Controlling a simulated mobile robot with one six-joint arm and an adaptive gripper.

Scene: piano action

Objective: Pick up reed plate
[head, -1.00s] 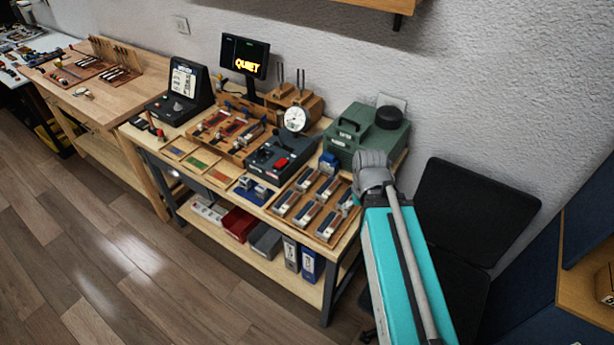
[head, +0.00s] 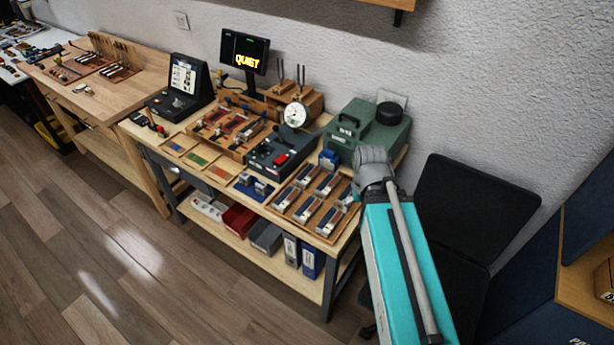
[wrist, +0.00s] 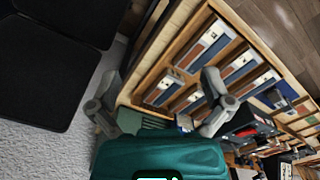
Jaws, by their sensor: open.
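In the head view, a wooden tray (head: 328,238) at the right front of the workbench holds several narrow plates (head: 305,174) with dark blue strips and pale metal ends. I cannot tell which one is the reed plate. The wrist view shows the same tray (wrist: 150,82) and its plates (wrist: 212,40), tilted in the picture. My gripper (wrist: 160,108) is open and empty, its two grey fingers wide apart. The right finger overlaps the tray in the picture; the left one is beside its edge. In the head view my arm hides the fingers.
A green case (head: 368,132) stands behind the tray against the wall. A dark device with a red button (head: 281,152) and a round dial gauge (head: 296,114) are to its left. A black chair (head: 475,210) stands right of the bench. The floor in front is clear.

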